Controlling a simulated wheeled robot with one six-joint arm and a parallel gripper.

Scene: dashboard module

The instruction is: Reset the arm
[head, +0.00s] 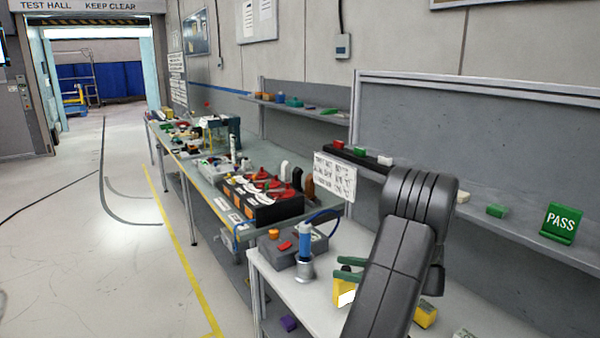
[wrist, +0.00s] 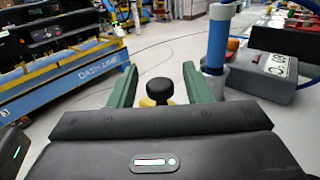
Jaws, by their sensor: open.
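My arm (head: 400,255) reaches down over the white bench at the lower right in the head view. My gripper (head: 349,270) has green fingers and is partly hidden by the arm. In the wrist view my gripper (wrist: 160,88) is open, with one finger on each side of a black round knob (wrist: 160,88) on a yellow base. The knob stands between the fingers with gaps at both sides; I cannot tell its exact depth. A yellow block with a white label (head: 343,292) shows just below the fingers in the head view.
A blue-handled tool (head: 305,243) stands upright in a grey holder beside a grey box (head: 281,250). A shelf with a green PASS sign (head: 561,223) runs behind my arm. A blue-sided line (wrist: 70,92) marked DASH LINE stands left. Open floor (head: 110,240) lies left of the benches.

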